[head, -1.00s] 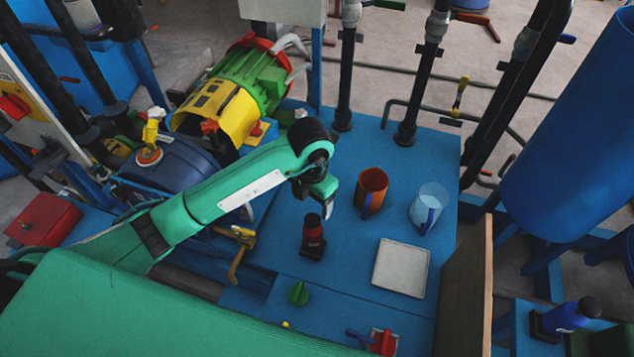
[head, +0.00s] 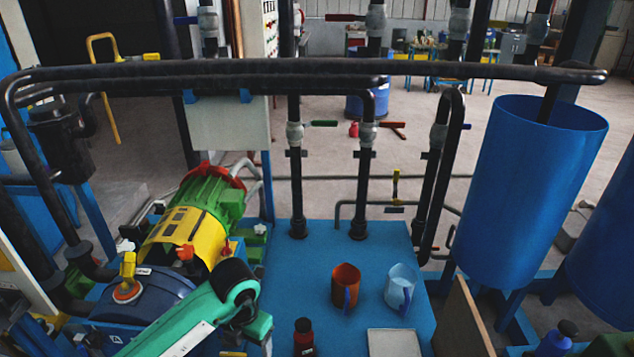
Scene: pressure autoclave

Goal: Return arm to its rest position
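My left arm, green with black joints, comes in from the lower left. Its gripper (head: 264,328) hangs at the wrist near the bottom of the head view, just left of a dark bottle with a red band (head: 303,338). I see the gripper side-on and small, so its opening is unclear; no held object shows. An orange-brown mug (head: 345,286) and a light-blue mug (head: 400,290) stand upright on the blue deck to the right, apart from the gripper. My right gripper is not in view.
A yellow and green motor (head: 190,225) and a dark blue vessel (head: 150,308) lie beside and behind my arm. Black pipes (head: 300,68) cross above. A white tray (head: 394,343), a brown board (head: 466,322) and a large blue tank (head: 530,190) stand right. The deck (head: 290,275) behind the mugs is clear.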

